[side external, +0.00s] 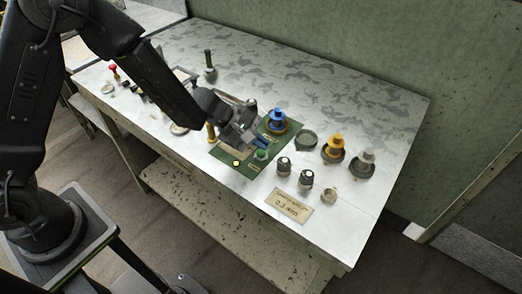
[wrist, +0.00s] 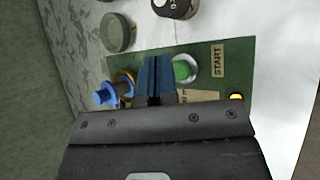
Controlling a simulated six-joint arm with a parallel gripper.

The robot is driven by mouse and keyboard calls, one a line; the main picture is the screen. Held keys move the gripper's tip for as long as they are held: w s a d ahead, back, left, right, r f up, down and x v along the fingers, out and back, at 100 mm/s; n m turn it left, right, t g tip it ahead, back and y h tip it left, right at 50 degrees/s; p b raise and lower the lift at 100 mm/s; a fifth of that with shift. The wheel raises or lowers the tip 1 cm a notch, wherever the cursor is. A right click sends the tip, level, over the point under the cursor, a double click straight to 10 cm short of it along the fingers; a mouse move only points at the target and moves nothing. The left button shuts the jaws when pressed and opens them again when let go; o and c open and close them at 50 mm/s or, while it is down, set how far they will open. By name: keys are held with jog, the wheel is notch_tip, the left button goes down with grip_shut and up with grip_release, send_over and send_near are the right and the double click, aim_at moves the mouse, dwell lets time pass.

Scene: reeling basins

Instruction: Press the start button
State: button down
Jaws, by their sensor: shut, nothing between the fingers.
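The green start button (side external: 262,154) sits on a dark green panel (side external: 228,155) near the table's front edge. In the wrist view the button (wrist: 182,69) has a pale ring around it, with a START label (wrist: 217,60) to its right. My gripper (side external: 260,143) is shut and empty, its blue fingertips close to the button. In the wrist view the fingertips (wrist: 155,70) cover the button's left part. I cannot tell whether they touch it. A lit yellow lamp (side external: 236,163) is on the same panel.
A blue knobbed piece (side external: 277,118) stands at the panel's back corner. To the right are an empty dark ring (side external: 307,140), a yellow piece (side external: 333,148), a grey piece (side external: 363,160) and two dark knobs (side external: 283,166). A paper card (side external: 289,205) lies in front. The table's back right is clear.

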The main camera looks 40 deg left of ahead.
aim_at(260, 153)
jog(key=shift+r, duration=2.55)
jog(key=s+a+r+m+g, duration=0.1)
jog(key=s+r+m, duration=0.95)
jog(key=r, duration=0.45)
jog(key=s+a+r+m+t+y, duration=0.1)
jog(key=s+a+m+y, duration=0.4)
jog(key=s+a, duration=0.6)
jog(key=s+y, duration=0.2)
jog(key=s, duration=0.1)
jog(key=shift+a+r+m, duration=0.3)
jog(key=shift+a+m, duration=0.05)
jog(key=shift+a, duration=0.05)
